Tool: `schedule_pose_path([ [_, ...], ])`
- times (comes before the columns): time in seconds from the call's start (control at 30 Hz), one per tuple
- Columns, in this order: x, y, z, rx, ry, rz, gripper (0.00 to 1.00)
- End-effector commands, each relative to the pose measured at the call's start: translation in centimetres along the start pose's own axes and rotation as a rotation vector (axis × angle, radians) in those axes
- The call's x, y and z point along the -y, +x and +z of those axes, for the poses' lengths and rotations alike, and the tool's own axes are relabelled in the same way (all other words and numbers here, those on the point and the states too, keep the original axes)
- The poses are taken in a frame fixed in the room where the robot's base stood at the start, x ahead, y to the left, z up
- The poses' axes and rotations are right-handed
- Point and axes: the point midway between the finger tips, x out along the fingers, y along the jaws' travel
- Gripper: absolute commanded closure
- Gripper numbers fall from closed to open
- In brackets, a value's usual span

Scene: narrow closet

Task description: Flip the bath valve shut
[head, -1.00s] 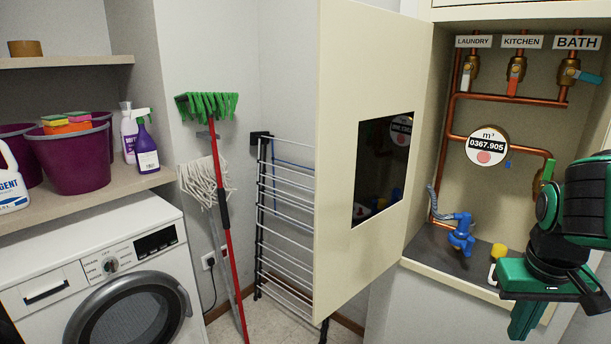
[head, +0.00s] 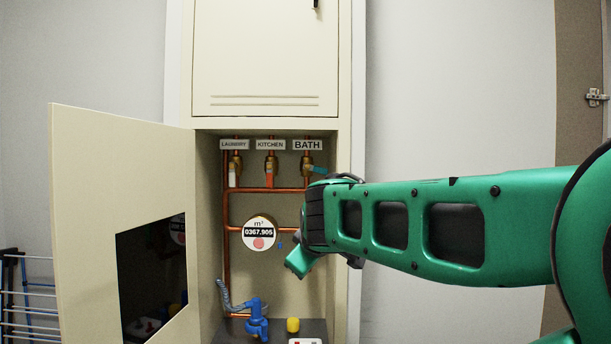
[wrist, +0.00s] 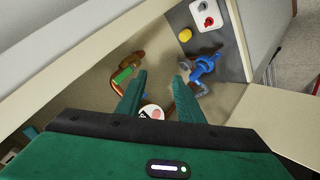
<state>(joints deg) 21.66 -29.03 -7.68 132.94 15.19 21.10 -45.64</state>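The bath valve (head: 307,165) is a brass valve on a copper pipe under the BATH label (head: 307,145), at the top right inside the open cabinet in the head view. Its teal handle (head: 318,171) points sideways to the right, across the upright pipe. My gripper (head: 298,263) is below the valve, in front of the cabinet and right of the meter, its fingers partly hidden by my arm. In the wrist view my gripper (wrist: 161,76) has its two fingers apart with nothing held between them.
Laundry (head: 235,168) and kitchen (head: 271,168) valves sit left of it, handles down. The round meter (head: 259,233) and blue tap (head: 257,318) are lower. A green-handled valve (wrist: 122,75) shows in the wrist view. The open cabinet door (head: 90,210) stands at left.

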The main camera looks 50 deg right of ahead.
Motion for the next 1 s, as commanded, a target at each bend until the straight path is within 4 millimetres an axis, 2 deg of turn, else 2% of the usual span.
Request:
schedule_pose_path([
  [0.03, -3.5, -0.9, -2.3, -0.062, -0.074, 0.100, 0.66],
  [0.1, -7.8, -2.5, -5.3, -0.131, -0.188, 0.241, 0.66],
  [0.2, -12.7, -5.1, -8.4, -0.185, -0.321, 0.416, 0.66],
  [0.3, -15.6, -7.3, -10.4, -0.208, -0.408, 0.537, 0.66],
  [0.43, -17.2, -8.5, -11.4, -0.214, -0.459, 0.606, 0.66],
  [0.57, -17.8, -8.0, -11.8, -0.213, -0.466, 0.614, 0.66],
  [1.0, -21.2, -2.4, -13.9, -0.211, -0.463, 0.611, 0.66],
])
